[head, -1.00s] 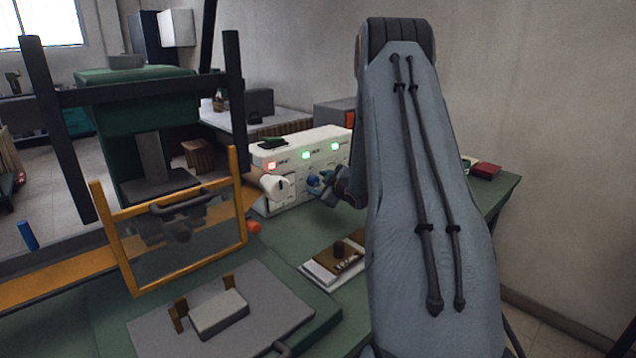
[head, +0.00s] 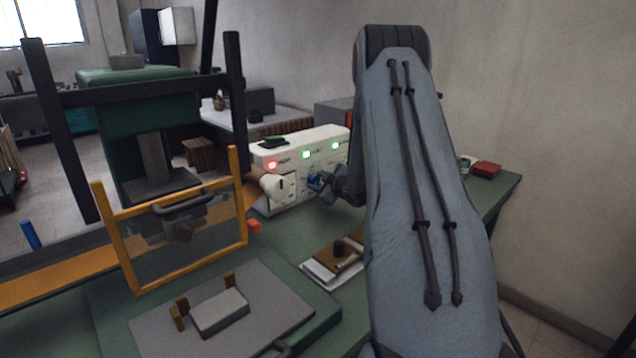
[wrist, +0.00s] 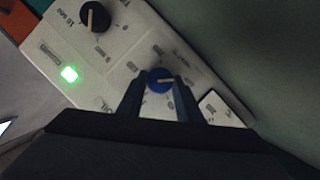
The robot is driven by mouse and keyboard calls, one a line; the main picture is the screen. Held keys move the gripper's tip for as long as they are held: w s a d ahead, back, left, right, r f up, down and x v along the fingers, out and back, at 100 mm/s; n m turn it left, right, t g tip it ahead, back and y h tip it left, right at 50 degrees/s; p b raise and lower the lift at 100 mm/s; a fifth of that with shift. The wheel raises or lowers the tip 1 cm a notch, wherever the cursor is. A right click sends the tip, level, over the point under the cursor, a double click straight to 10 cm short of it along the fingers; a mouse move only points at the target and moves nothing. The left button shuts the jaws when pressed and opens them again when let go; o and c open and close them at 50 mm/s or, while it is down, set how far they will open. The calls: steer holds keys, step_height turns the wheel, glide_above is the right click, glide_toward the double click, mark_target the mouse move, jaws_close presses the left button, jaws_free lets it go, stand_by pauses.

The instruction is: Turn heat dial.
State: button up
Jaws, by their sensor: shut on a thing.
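The white control box (head: 296,196) stands on the green bench, with a red light and two green lights along its upper front. A blue dial (wrist: 159,80) with a pale pointer line is on its face in the wrist view. In the head view the blue dial (head: 315,180) is partly hidden by my gripper (head: 325,182). In the wrist view my gripper (wrist: 160,98) has a finger on each side of the blue dial and is shut on it. A black dial (wrist: 94,17) with a pale pointer is farther up the face. I cannot read which label names the heat dial.
A yellow-framed clear guard (head: 185,230) stands left of the box. A flat plate (head: 225,310) with a grey block (head: 219,312) lies in front. A brown board (head: 335,262) with a dark knob sits nearer me. A red box (head: 487,169) is at the right.

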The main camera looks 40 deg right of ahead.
steer(key=shift+r, duration=0.1)
steer(key=shift+d+r+m+y+p, duration=0.15)
steer(key=shift+m+y+p, duration=0.55)
steer(key=shift+p, duration=0.55)
steer(key=m+g+y+p, duration=0.1)
steer(key=m+p, duration=0.2)
steer(key=shift+d+y, duration=0.15)
steer(key=shift+y, duration=0.25)
steer(key=m+y, duration=0.2)
steer(key=m, duration=0.2)
steer(key=shift+d+f+y, duration=0.25)
steer(key=shift+f+y, duration=0.05)
steer(key=shift+y, duration=0.1)
steer(key=m, duration=0.1)
steer(key=m+y+b, duration=0.1)
steer(key=shift+d+f+m+y, duration=0.1)
steer(key=shift+f+m+y, duration=0.05)
steer(key=shift+m+y, duration=0.15)
steer(key=m+y+b, duration=0.1)
steer(key=m+b, duration=0.2)
steer(key=shift+w+d+f+t+y, duration=0.1)
steer(key=shift+f+t+y, duration=0.05)
steer(key=shift+t+y, duration=0.25)
steer(key=m+b, duration=0.2)
steer(key=m, duration=0.1)
steer(key=shift+t+y+b, duration=0.35)
steer(key=shift+t+y, duration=0.05)
steer(key=shift+f+m+t+y+b, duration=0.1)
steer(key=shift+m+t+y+b, duration=0.5)
steer(key=shift+m, duration=1.1)
